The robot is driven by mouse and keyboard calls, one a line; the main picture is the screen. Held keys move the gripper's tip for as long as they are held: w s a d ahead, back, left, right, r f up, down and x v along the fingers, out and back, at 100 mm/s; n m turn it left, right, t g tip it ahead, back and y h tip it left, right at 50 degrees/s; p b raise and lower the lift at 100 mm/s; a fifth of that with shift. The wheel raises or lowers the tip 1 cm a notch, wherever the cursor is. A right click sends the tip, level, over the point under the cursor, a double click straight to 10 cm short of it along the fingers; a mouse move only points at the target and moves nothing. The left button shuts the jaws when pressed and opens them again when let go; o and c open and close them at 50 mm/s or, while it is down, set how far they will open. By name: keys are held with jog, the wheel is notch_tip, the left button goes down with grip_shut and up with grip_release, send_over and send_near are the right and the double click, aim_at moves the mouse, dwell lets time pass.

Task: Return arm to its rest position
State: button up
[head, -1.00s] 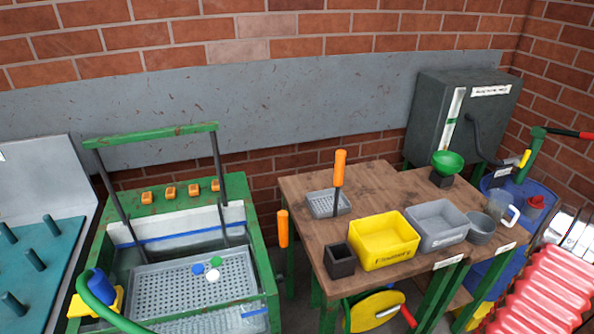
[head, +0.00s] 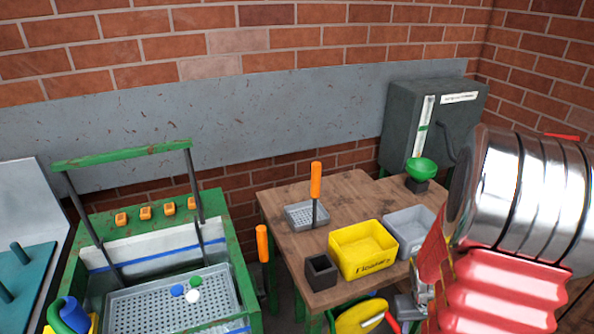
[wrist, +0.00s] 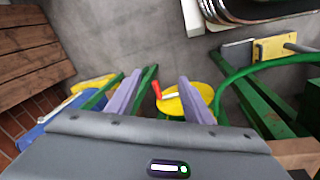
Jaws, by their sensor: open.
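My gripper (wrist: 160,76) shows in the wrist view with its two pale fingers spread apart and nothing between them. It points down over the grey floor, with a yellow round thing with a red handle (wrist: 186,101) further below. In the head view my arm, silver and red, fills the right side. The grey end of it is partly visible low, right of the grey bin, and the fingers cannot be made out there.
A wooden table (head: 345,200) holds a yellow bin (head: 362,250), a grey bin (head: 408,230), a black cup (head: 320,272) and an orange-handled tool (head: 315,185). A green-framed tub (head: 228,205) holds blue, white and green discs. A grey cabinet (head: 425,115) stands behind.

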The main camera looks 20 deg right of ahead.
jog(key=w+a+r+n+t+y, duration=0.2)
jog(key=a+r+n+t, duration=0.2)
jog(key=a+r, duration=2.4)
jog(key=shift+a+n+t, duration=0.3)
jog(key=shift+a+t, duration=0.5)
jog(key=shift+a, duration=0.2)
jog(key=shift+a, duration=0.1)
